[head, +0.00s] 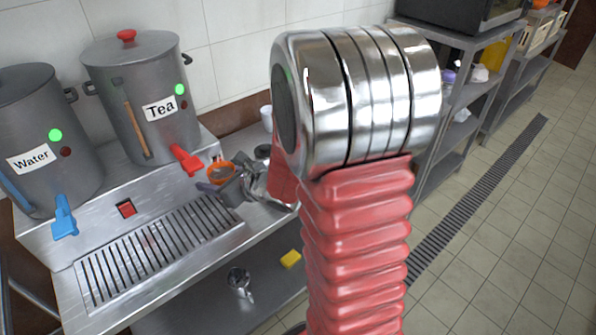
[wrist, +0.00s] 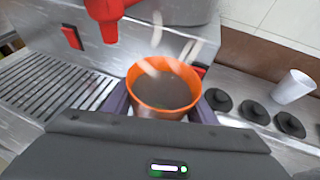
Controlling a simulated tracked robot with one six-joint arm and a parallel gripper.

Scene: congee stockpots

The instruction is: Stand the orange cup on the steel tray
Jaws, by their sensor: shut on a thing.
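The orange cup (wrist: 165,92) is upright between the fingers of my gripper (wrist: 160,108), which is shut on it. It holds brown liquid, and pale wisps of steam rise over it. In the head view the cup (head: 220,171) shows small near the red tea tap, with my gripper (head: 229,184) around it. A slotted steel drip tray (head: 158,250) lies in the counter to the left, also in the wrist view (wrist: 48,88). I cannot tell whether this is the tray named; my arm hides part of the counter on the right.
The red tap (wrist: 108,20) hangs close above and left of the cup. A yellow sponge (head: 291,259) lies on the lower shelf.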

